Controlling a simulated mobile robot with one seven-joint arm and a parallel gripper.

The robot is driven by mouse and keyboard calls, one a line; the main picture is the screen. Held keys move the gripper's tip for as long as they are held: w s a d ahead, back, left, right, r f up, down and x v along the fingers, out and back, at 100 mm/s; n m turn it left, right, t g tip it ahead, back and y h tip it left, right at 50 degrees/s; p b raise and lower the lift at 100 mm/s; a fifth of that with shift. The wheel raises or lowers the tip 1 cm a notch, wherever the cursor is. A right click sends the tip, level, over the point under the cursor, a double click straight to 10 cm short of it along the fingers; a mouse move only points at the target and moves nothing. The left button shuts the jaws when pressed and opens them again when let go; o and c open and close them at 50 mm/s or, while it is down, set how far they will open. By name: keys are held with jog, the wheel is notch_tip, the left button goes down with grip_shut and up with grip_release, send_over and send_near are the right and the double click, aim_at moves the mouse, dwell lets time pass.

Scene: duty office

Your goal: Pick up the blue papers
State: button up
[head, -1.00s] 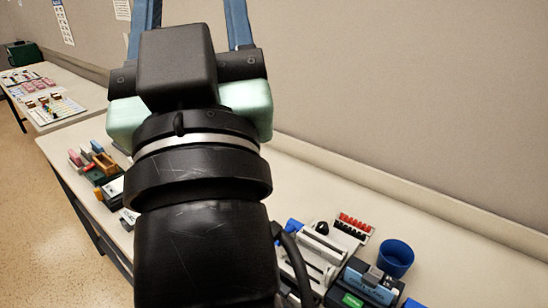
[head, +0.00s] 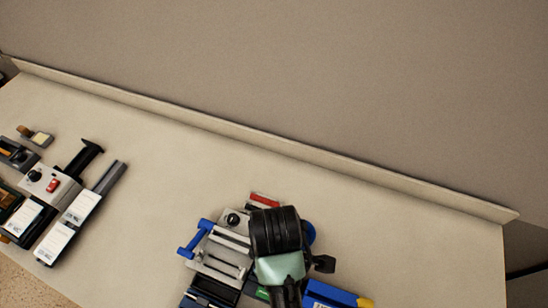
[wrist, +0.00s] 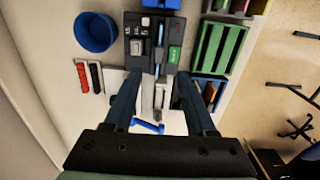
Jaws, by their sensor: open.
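I cannot make out any blue papers for certain in either view. A flat blue piece (wrist: 161,4) shows at the top edge of the wrist view, cut off by the frame. In the head view, a blue thing with a yellow end (head: 332,292) lies at the bottom, right of my arm; I cannot tell what it is. My gripper (wrist: 157,76) is open, its two blue fingers apart above a dark device with a green label (wrist: 175,54) and a grey-white device (wrist: 148,98). Nothing is held. In the head view my arm hides part of the desk.
A blue cup (wrist: 95,32) and a rack of red and black pieces (wrist: 88,77) stand left in the wrist view. A green tray (wrist: 220,45) is at right. More devices (head: 55,190) lie at the desk's left. The desk's back middle is clear (head: 190,150).

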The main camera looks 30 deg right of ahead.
notch_tip(320, 180, down, 6)
jog(key=shift+f, duration=0.15)
jog(key=shift+w+f+p, duration=0.1)
jog(key=shift+f+p, duration=0.9)
jog(key=shift+f, duration=1.75)
jog(key=shift+c, duration=0.3)
grip_shut()
